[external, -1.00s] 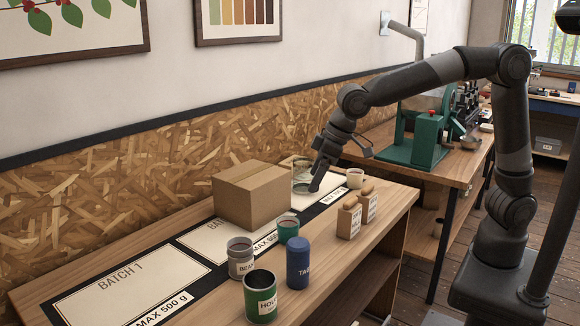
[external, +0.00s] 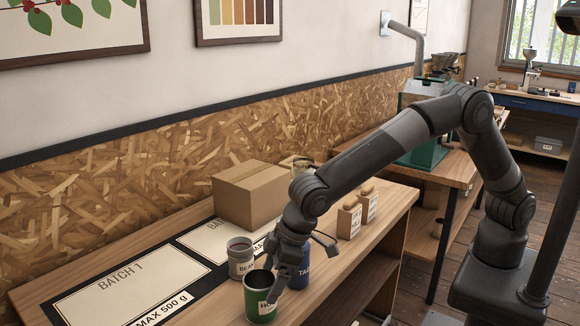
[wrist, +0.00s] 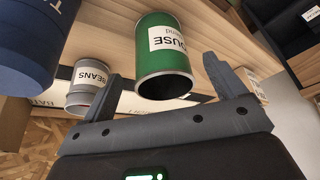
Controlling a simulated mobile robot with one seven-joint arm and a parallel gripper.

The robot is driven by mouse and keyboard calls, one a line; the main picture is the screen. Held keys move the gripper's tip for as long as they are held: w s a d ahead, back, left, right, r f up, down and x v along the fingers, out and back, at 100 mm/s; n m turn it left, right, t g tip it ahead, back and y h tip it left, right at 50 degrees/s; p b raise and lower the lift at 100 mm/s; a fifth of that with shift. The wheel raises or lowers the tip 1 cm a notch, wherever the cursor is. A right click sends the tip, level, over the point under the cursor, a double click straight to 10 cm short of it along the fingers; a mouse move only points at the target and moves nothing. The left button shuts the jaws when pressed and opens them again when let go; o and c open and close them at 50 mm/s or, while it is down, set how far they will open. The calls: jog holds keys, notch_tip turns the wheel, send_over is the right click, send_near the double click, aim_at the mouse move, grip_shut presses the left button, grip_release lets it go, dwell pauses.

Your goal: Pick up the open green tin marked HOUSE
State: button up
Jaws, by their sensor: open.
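The open green tin marked HOUSE (external: 258,304) stands upright near the front edge of the bench in the external view. Its label is partly covered by my gripper (external: 276,274), which is low at the tin's upper right side. In the wrist view the tin (wrist: 158,32) shows its label and dark open mouth, ahead of and between the two spread fingers of my gripper (wrist: 161,68). The fingers are apart with nothing held. Whether a finger touches the tin, I cannot tell.
A dark blue tin (external: 300,268) stands close right of the green tin, partly behind my gripper. A grey BEANS tin (external: 240,262) stands just behind; it also shows in the wrist view (wrist: 84,90).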

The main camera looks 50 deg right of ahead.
aim_at(260, 294)
jog(key=shift+w+a+x, duration=0.1)
jog(key=shift+a+x, duration=0.05)
jog(key=shift+x, duration=1.3)
jog(key=shift+w+a+x, duration=0.1)
jog(key=shift+x, duration=1.3)
jog(key=shift+r, duration=0.15)
jog(key=shift+c, duration=0.6)
jog(key=c, duration=1)
